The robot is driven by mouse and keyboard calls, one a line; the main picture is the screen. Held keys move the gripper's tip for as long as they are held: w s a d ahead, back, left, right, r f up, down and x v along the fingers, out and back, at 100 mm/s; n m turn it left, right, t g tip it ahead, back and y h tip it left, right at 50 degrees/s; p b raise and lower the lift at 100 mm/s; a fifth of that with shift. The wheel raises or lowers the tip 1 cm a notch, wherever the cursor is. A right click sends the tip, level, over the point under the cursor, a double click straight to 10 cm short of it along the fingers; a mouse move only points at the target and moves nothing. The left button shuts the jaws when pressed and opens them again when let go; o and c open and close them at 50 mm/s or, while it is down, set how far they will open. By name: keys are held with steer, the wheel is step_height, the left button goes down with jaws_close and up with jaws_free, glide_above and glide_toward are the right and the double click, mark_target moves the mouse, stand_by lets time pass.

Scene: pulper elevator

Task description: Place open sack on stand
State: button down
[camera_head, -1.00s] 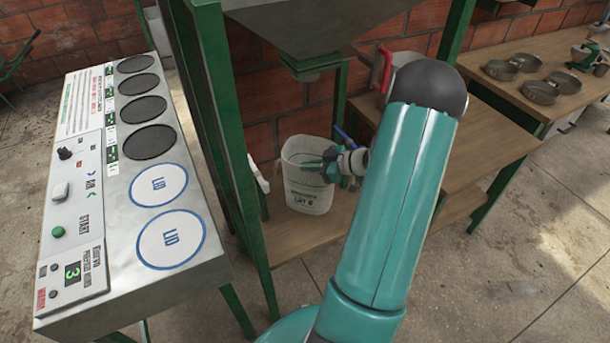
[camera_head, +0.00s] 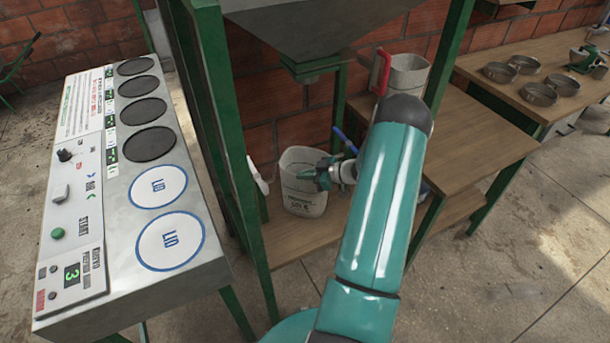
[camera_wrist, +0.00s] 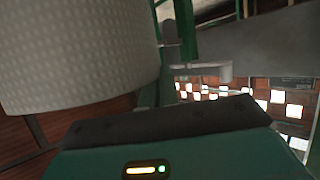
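The open sack (camera_head: 303,205) is pale, with dark print and a wide open mouth. It stands nearly upright, low under the hopper spout, over the wooden stand (camera_head: 285,245). I cannot tell whether its base touches the boards. My gripper (camera_head: 316,176) reaches in from the right and is shut on the sack's right side near the rim. The fingertips are small and partly lost against the sack. In the wrist view the woven sack (camera_wrist: 80,55) fills the upper left, close to my gripper, and the fingers are hidden.
The metal hopper (camera_head: 295,25) hangs above, between green posts (camera_head: 215,110). A control panel table (camera_head: 75,200) stands at left. A wooden table (camera_head: 465,125) at right holds a grey container (camera_head: 408,75); several round pans (camera_head: 500,72) lie farther right. A brick wall is behind.

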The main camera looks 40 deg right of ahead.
steer(key=shift+f, duration=0.1)
steer(key=c, duration=2.1)
jaws_free()
steer(key=shift+f, duration=0.1)
steer(key=o, duration=0.4)
steer(key=shift+s+d+r, duration=0.15)
steer(key=shift+s+r, duration=0.05)
steer(key=shift+r, duration=0.1)
steer(key=v, duration=1.1)
steer(key=shift+s+d, duration=0.1)
steer(key=shift+s, duration=0.1)
